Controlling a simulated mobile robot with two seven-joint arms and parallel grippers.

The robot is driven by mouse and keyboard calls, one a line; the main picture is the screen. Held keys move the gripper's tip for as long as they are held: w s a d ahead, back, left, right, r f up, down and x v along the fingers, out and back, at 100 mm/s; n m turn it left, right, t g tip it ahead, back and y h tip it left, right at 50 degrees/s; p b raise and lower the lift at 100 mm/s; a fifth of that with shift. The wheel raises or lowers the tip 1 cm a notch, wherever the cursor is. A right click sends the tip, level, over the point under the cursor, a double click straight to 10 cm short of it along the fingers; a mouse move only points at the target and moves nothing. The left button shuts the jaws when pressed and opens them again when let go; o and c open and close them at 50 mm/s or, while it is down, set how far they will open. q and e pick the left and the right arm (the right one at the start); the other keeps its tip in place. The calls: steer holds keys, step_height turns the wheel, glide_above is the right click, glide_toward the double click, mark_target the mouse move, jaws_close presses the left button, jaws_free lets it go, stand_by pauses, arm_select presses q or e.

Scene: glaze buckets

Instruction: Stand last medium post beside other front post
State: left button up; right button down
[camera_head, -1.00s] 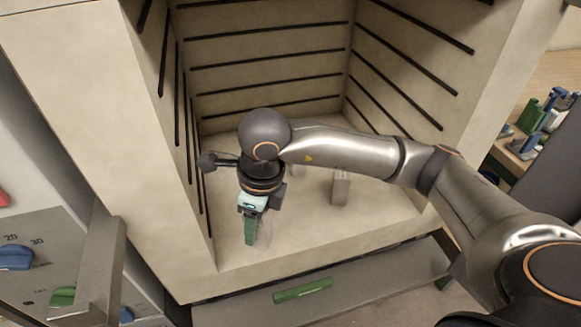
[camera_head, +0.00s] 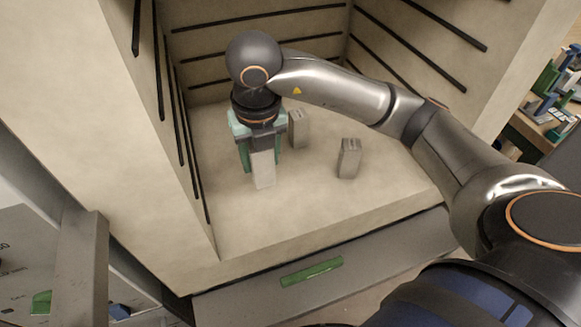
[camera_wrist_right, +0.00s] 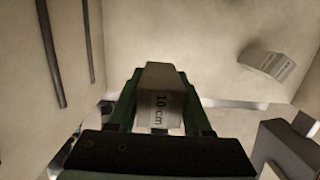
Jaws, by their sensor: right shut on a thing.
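My right gripper (camera_head: 260,160) is shut on a pale grey post (camera_head: 264,172), held upright inside the kiln's left part, low over the floor. I cannot tell whether its foot touches the floor. In the right wrist view the held post (camera_wrist_right: 162,98) reads "10 cm" and sits between the green fingers. A second grey post (camera_head: 348,160) stands to the right, apart from the held one. My left gripper is not in view.
The kiln floor (camera_head: 300,205) is bare in front of the posts. Walls with dark slots rise at left (camera_head: 165,150), back and right. A front ledge with a green handle (camera_head: 311,271) lies before the opening. Cluttered shelving (camera_head: 550,105) is at far right.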

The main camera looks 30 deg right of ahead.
steer(key=d+f, duration=0.4)
steer(key=w+d+f, duration=0.1)
steer(key=d+f, duration=0.1)
steer(key=shift+d+f+b, duration=0.3)
steer(key=shift+d, duration=0.1)
steer(key=shift+d+f, duration=0.15)
steer(key=shift+f, duration=1.5)
steer(key=shift+f, duration=0.2)
steer(key=shift+c, duration=1.6)
jaws_free()
steer(key=shift+r, duration=0.1)
